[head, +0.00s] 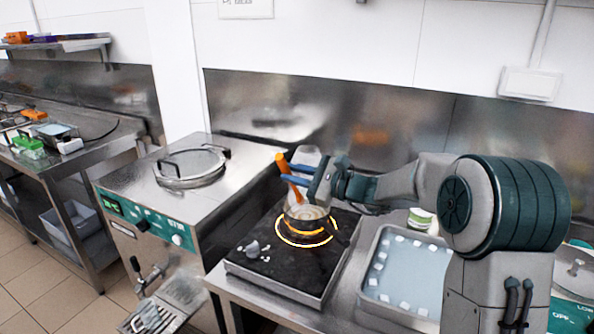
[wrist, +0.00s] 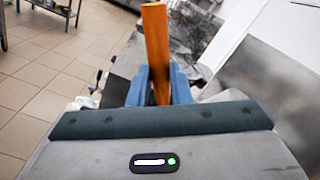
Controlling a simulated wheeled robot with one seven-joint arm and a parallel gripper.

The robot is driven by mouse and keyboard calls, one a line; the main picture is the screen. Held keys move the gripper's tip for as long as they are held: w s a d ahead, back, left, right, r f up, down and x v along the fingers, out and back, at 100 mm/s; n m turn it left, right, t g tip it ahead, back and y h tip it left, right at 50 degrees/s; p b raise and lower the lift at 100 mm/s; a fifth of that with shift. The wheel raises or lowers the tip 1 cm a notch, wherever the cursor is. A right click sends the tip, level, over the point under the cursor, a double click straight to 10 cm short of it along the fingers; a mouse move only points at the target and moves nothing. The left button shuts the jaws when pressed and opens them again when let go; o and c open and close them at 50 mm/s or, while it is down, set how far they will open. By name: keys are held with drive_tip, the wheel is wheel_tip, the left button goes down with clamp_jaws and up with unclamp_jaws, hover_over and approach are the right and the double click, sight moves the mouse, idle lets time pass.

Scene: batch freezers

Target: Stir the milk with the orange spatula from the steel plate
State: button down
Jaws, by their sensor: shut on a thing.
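My gripper (head: 303,172) is shut on the orange spatula (head: 288,177), which is tilted with its handle up and its lower end reaching down toward a small pot (head: 306,217). The pot stands on a dark hot plate (head: 268,258) inside a glowing orange ring. The pot looks to hold pale liquid, likely the milk; the spatula's lower end is hard to make out there. In the wrist view the orange handle (wrist: 156,50) stands between my blue fingers (wrist: 158,87). The pot is not visible in the wrist view. I cannot make out a steel plate for certain.
A clear container stands behind the spatula. A steel tray (head: 363,297) with several white cubes lies right of the hot plate, with a white-and-green tub (head: 421,219) behind it. A batch freezer (head: 150,205) with a round lid stands at left.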

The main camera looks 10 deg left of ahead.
drive_tip(key=w+d+f+b, duration=0.1)
drive_tip(key=w+f+b, duration=0.3)
drive_tip(key=f, duration=0.4)
drive_tip(key=shift+d+f+b, duration=0.25)
drive_tip(key=shift+f+b, duration=0.05)
drive_tip(key=shift+b, duration=0.45)
